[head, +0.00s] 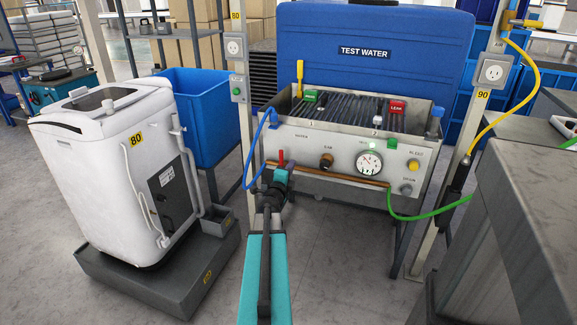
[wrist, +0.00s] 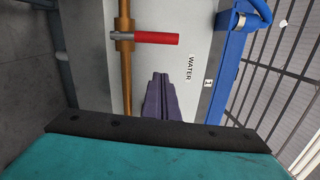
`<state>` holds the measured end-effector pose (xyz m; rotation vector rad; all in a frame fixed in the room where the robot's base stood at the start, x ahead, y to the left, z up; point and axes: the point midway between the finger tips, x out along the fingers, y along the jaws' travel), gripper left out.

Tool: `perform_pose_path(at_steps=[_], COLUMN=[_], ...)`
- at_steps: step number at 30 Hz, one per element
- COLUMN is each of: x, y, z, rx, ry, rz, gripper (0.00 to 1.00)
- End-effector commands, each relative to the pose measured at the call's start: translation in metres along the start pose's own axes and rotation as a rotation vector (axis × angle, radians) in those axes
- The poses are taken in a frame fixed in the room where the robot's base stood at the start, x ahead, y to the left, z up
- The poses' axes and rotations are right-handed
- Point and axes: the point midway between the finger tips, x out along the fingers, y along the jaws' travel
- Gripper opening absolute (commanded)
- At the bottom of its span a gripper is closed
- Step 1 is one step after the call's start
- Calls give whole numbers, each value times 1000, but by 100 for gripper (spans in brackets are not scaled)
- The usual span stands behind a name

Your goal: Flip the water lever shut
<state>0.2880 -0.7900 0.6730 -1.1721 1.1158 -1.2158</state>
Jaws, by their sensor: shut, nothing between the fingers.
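The water lever (head: 281,156) has a red handle standing upright above the copper pipe (head: 335,178) on the front of the test bench. In the wrist view the red handle (wrist: 155,38) sticks out to the right, square across the pipe (wrist: 125,65), on a grey metal stem. My gripper (wrist: 159,80) is shut and empty, its dark fingertips pointing at the grey panel beside the handle. A gap shows between the fingertips and the handle in that picture; the depth is hard to tell.
The grey panel has a WATER label (wrist: 190,68), a gauge (head: 369,163) and knobs. A blue hose (head: 258,150) runs close left of the lever. A white washing machine (head: 115,165) stands left on a grey base. A grey bench (head: 530,200) is at the right.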

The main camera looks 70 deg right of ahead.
Motion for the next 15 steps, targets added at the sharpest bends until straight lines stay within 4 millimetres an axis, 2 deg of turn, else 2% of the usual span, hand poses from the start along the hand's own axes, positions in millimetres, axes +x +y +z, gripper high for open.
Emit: perform_pose_path(at_steps=[15], x=[-56], y=[-1], z=[3], rx=[1], ry=[-4], rz=[0], gripper=[0])
